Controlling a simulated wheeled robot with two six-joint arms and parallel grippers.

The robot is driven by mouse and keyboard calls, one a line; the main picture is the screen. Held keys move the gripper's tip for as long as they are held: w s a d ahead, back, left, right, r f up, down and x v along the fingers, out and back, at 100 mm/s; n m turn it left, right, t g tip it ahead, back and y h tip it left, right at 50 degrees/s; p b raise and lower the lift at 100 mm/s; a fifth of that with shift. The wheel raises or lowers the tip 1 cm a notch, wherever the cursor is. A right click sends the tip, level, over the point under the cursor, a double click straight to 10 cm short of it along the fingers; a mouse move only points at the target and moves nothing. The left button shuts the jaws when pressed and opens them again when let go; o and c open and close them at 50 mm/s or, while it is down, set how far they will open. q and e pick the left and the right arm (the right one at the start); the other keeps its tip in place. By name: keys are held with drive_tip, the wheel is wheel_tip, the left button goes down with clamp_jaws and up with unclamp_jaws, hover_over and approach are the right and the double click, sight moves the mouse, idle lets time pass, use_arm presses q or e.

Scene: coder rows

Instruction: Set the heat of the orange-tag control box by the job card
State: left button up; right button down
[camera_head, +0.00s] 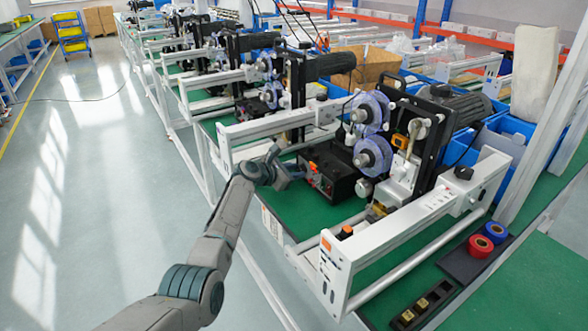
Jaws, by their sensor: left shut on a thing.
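A black control box (338,164) stands on the green bench under the nearest coder, with small red and pale controls on its front face. My left gripper (297,175) is at this front face, shut on a small control, likely a knob, which the fingers mostly hide. The knob's setting is too small to read. An orange tag (326,243) is on the end of the nearest white coder frame (395,228). I cannot make out a job card or its writing. My right gripper is not in view.
Blue and red tape rolls (481,246) lie on a dark mat at the right. A black tray (424,303) with brass-coloured pieces lies at the front. More coders stand in a row behind. Blue bins (515,127) stand at the right. The floor at left is clear.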

use_arm(q)
drive_tip(key=shift+d+m+t, duration=0.1)
drive_tip(key=shift+m+t, duration=0.2)
drive_tip(key=shift+m, duration=0.2)
drive_tip(key=shift+s+m+t+b, duration=0.1)
drive_tip(key=shift+m+t+b, duration=0.25)
drive_tip(key=shift+m, duration=0.25)
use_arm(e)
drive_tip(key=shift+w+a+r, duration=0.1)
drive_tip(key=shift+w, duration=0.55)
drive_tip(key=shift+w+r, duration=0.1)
use_arm(q)
drive_tip(key=o, duration=1)
drive_tip(key=shift+f, duration=0.1)
drive_tip(key=shift+s+a+r, duration=0.2)
drive_tip(key=shift+s+a, duration=0.25)
drive_tip(key=v, duration=0.8)
drive_tip(key=shift+s+r+p, duration=0.15)
drive_tip(key=shift+s+p, duration=0.1)
drive_tip(key=shift+p, duration=0.15)
drive_tip(key=shift+s+a+r, duration=0.1)
drive_tip(key=shift+s+a, duration=0.2)
drive_tip(key=shift+s, duration=0.05)
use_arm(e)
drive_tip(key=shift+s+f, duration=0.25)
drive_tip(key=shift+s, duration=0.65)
